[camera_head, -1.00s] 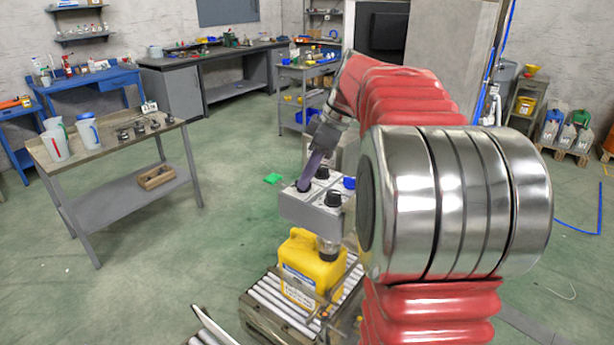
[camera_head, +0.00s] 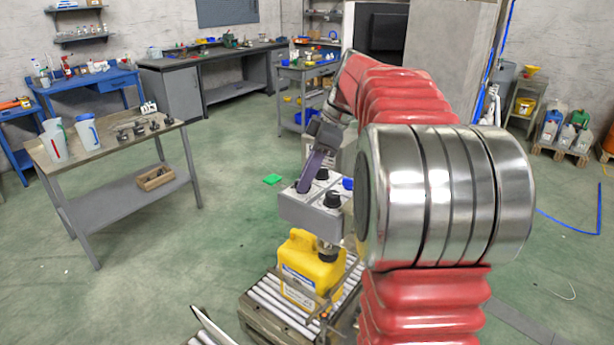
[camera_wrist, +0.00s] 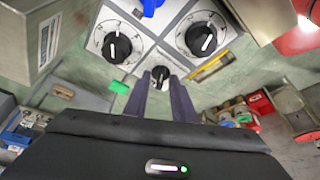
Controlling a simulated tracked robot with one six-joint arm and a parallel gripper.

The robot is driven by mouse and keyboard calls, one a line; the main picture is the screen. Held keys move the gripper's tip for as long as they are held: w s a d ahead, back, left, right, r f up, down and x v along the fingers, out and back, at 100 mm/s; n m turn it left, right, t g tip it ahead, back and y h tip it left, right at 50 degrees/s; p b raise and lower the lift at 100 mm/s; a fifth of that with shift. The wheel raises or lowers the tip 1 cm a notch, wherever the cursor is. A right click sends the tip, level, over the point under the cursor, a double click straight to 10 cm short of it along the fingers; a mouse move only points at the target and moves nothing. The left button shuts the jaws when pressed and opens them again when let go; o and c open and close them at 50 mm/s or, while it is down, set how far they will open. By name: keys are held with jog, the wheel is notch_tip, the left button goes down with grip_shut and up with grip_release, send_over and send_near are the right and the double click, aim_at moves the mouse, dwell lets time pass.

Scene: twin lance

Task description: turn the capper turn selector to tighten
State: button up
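The capper's grey control box (camera_head: 307,210) stands above the yellow jug (camera_head: 312,262) and carries several black knobs. In the wrist view, two large dials show, a left dial (camera_wrist: 117,46) and a right dial (camera_wrist: 201,39), with white pointer lines. A smaller black knob (camera_wrist: 160,73) sits nearer me; I cannot read labels that tell which one is the turn selector. My gripper (camera_wrist: 160,80) has its two fingertips on either side of this small knob, with gaps visible. In the head view my gripper (camera_head: 305,186) reaches down to the box's left side.
A blue part (camera_head: 347,184) shows at the box's right. The jug stands on a roller conveyor (camera_head: 272,305). A table with jugs (camera_head: 112,150) is at left, with open green floor between.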

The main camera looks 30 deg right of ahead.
jog(key=shift+o, duration=0.3)
jog(key=v, duration=1.3)
jog(key=shift+r, duration=0.35)
jog(key=s+a+f+m+h, duration=0.1)
jog(key=s+a+f+m, duration=0.2)
jog(key=a, duration=0.5)
jog(key=s+a+f+m+h, duration=0.1)
jog(key=s+a+f+m, duration=0.25)
jog(key=a, duration=0.55)
jog(key=s+a+f+m+t, duration=0.1)
jog(key=s+a+f+m, duration=0.1)
jog(key=s+a+f, duration=0.2)
jog(key=s+a+f+m+t+h, duration=0.1)
jog(key=s+a+f, duration=0.4)
jog(key=f, duration=0.5)
jog(key=shift+s+f+m+t+h, duration=0.25)
jog(key=shift+s+m+t+h, duration=0.1)
jog(key=shift+s, duration=0.85)
